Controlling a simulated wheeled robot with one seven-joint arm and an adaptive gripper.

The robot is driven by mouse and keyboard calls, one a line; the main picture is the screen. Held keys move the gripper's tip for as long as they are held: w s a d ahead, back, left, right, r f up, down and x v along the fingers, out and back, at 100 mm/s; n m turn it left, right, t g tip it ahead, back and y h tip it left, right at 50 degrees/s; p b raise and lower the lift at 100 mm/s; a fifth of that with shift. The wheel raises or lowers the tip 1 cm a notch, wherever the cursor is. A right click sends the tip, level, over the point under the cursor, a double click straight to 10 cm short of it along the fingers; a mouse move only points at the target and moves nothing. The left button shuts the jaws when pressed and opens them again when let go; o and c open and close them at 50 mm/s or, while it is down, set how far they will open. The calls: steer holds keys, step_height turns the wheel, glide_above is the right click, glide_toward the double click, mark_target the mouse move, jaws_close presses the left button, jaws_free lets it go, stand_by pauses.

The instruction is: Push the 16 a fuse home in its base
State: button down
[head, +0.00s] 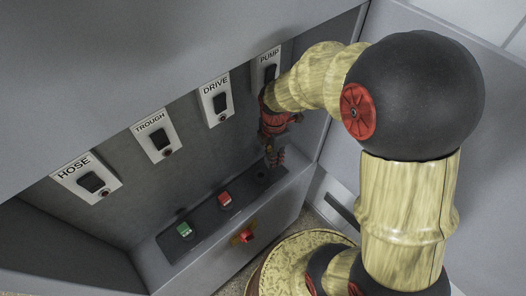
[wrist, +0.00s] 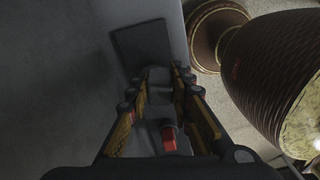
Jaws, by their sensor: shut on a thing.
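My gripper (head: 275,156) points down at the right end of a dark fuse strip (head: 204,232). A round dark base (head: 262,173) shows there, just left of and below the fingertips. In the wrist view my gripper (wrist: 163,80) has its fingers closed on a small grey block (wrist: 160,88), which looks like the grey fuse. Its label cannot be read, and the fingers hide its lower end. I cannot tell how deep it sits. A green fuse (head: 184,230) and a red fuse (head: 225,199) stand in the strip to the left.
Switch plates HOSE (head: 86,180), TROUGH (head: 158,137), DRIVE (head: 217,100) and PUMP (head: 267,68) are on the back wall; my arm is close to PUMP. A red knob on a yellow plate (head: 244,236) sits on the front face. The cabinet's side wall stands close on the right.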

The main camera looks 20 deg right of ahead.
steer(key=a, duration=0.1)
steer(key=w+a+n, duration=0.1)
steer(key=a+r+n, duration=0.1)
steer(key=shift+w+a, duration=0.1)
steer(key=shift+w, duration=0.1)
steer(key=shift+f, duration=0.15)
steer(key=shift+f+b, duration=1.5)
steer(key=shift+f, duration=1.35)
steer(key=shift+f+b, duration=0.6)
steer(key=shift+f, duration=0.9)
steer(key=c, duration=1.5)
jaws_free()
steer(key=shift+r, duration=0.1)
step_height(320, 180, up, 12)
